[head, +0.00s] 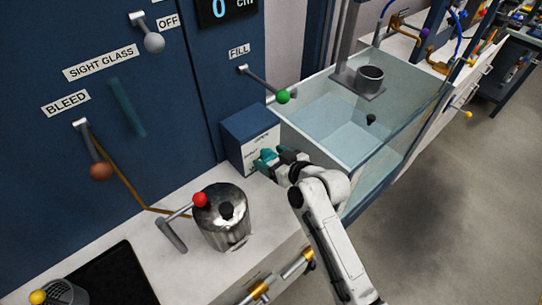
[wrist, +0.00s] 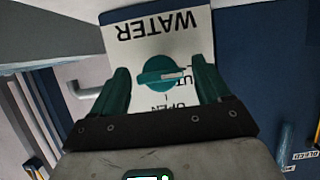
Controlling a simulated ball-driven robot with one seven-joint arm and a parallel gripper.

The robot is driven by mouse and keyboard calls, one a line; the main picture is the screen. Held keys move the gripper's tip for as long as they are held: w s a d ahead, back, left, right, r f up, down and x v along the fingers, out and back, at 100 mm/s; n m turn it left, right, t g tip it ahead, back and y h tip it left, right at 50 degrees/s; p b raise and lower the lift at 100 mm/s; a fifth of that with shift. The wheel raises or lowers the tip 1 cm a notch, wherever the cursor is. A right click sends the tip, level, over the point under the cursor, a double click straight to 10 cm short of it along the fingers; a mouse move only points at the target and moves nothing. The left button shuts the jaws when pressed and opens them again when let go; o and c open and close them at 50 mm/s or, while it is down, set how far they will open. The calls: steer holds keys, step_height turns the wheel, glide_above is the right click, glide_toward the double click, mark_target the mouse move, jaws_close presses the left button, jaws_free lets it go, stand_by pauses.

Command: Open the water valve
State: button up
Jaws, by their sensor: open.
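In the head view the panel is on the front of a blue box (head: 246,124); the knob cannot be told apart from the teal fingers there. My gripper (head: 268,158) is open in front of the panel. In the wrist view its teal fingers (wrist: 163,68) stand on either side of the knob, with visible gaps.
A clear tank (head: 330,125) stands just right of the box. A metal pot (head: 222,225) with a red-knobbed lever is on the bench in front. The green-tipped FILL lever (head: 283,96) juts out above the box. Blue wall panels rise behind.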

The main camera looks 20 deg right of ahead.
steer(key=shift+w+a+f, duration=0.1)
steer(key=shift+w+f, duration=0.05)
steer(key=shift+w, duration=0.15)
steer(key=shift+c, duration=0.2)
steer(key=c, duration=0.9)
